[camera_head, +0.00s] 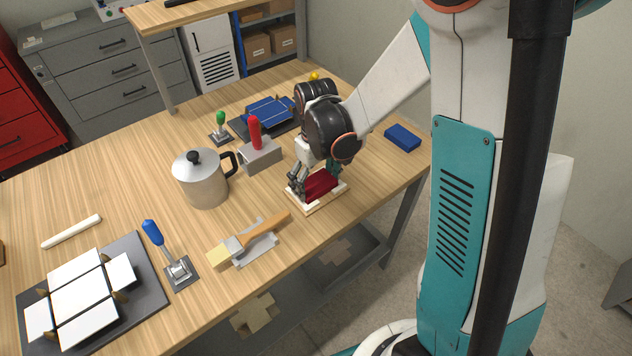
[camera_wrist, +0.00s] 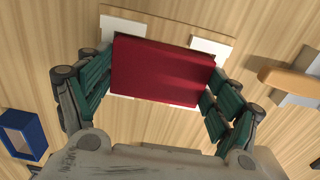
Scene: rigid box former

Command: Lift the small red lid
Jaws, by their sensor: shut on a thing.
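The small red lid (camera_head: 322,184) is at the right part of the table, over a pale wooden stand with white pads (camera_head: 318,203). In the wrist view the lid (camera_wrist: 162,68) fills the space between my gripper's two green fingers (camera_wrist: 156,92). My gripper (camera_head: 314,178) is shut on the lid, one finger at each short side. The stand (camera_wrist: 120,27) shows around the lid's edges. I cannot tell whether the lid touches the stand or is slightly above it.
A brush with a wooden handle (camera_head: 250,242) rests in a grey holder in front. A metal pitcher (camera_head: 203,180) and a red-handled tool (camera_head: 256,135) stand to the left. A blue box (camera_head: 402,138) lies at right. A flat white box blank (camera_head: 82,290) lies at front left.

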